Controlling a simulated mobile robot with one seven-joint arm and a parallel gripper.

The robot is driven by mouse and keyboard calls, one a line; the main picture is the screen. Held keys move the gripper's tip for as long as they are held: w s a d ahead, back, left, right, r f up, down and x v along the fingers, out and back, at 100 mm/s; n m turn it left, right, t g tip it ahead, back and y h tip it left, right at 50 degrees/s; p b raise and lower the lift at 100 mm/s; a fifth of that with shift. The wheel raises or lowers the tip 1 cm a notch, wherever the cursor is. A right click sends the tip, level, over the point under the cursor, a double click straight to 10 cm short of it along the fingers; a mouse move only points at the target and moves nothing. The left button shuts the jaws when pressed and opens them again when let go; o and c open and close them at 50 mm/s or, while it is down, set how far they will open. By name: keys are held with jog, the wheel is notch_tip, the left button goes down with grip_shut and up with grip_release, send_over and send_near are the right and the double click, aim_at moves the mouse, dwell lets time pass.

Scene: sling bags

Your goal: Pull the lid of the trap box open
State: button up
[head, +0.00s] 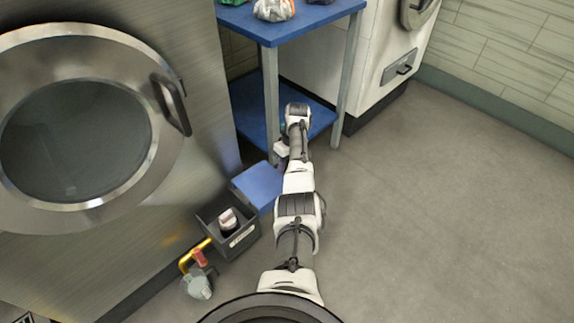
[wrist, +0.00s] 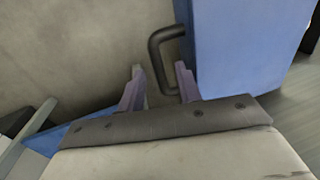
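The trap box (head: 243,240) is a dark grey open-topped box on the floor beside the steel washer. Its blue lid (head: 257,185) stands away from the opening on the far right side, so the inside shows. A small white-and-dark item (head: 228,221) is inside. In the wrist view the blue lid (wrist: 245,50) fills the upper right, with a dark U-shaped handle (wrist: 154,55) on its left edge. My gripper (wrist: 159,69) is open, its purple fingers apart at the handle's lower part. I see no firm hold on the handle. In the head view my gripper (head: 281,154) is just beyond the lid and partly hidden.
A large steel washer (head: 190,60) stands at left. A blue-topped table (head: 290,25) with a lower shelf and items on top is behind my gripper. The floor at right is clear.

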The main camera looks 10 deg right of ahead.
notch_tip(320, 180, up, 14)
jog(key=w+d+p, duration=0.1)
jog(key=d, duration=0.1)
jog(key=shift+w+d+f+p, duration=0.15)
jog(key=shift+w+f+p, duration=0.1)
jog(key=shift+p, duration=0.15)
